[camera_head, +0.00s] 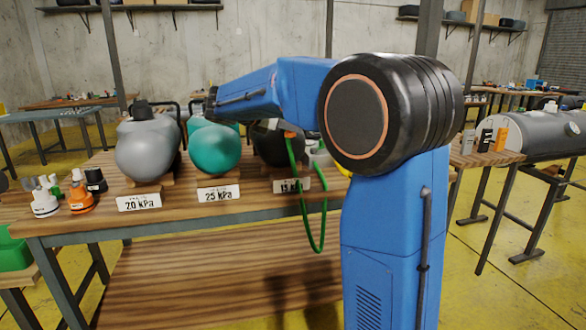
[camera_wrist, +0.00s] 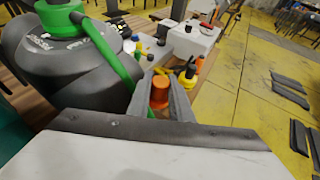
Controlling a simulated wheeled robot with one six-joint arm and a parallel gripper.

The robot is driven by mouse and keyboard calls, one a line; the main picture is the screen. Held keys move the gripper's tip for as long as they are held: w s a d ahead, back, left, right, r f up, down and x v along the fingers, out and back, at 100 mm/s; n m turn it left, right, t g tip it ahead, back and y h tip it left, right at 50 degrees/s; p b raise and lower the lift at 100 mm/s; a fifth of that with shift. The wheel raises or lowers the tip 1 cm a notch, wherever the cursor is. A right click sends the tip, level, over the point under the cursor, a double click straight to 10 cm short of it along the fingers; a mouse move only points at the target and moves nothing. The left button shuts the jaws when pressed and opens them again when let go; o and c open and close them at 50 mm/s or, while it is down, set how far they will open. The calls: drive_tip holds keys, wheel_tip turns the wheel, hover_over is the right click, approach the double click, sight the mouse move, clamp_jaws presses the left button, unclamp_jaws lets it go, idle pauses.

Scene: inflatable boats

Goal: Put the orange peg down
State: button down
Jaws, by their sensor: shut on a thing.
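In the wrist view, the orange peg (camera_wrist: 159,91) stands between the two grey fingers of my gripper (camera_wrist: 160,83), which is shut on it. The peg's top and front show; its lower end is hidden by the fingers and the wrist housing, so I cannot tell whether it touches anything below. A green hose (camera_wrist: 118,62) runs close by the left finger. In the head view my blue arm reaches left over the wooden bench (camera_head: 80,222); the gripper is not clearly visible there.
A dark inflatable tube (camera_wrist: 60,58) with a green cap is left of my gripper. Small yellow, black and orange parts (camera_wrist: 187,72) lie just beyond it. The head view shows a grey tube (camera_head: 147,150), a teal tube (camera_head: 215,149) and several small fittings (camera_head: 82,199) at the bench's left.

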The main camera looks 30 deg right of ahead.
sight(290, 175)
wheel_tip(290, 175, down, 13)
drive_tip(key=shift+a+f, duration=0.1)
drive_tip(key=shift+f, duration=0.1)
idle(0.4)
drive_tip(key=shift+f, duration=0.1)
drive_tip(key=c, duration=1.6)
unclamp_jaws()
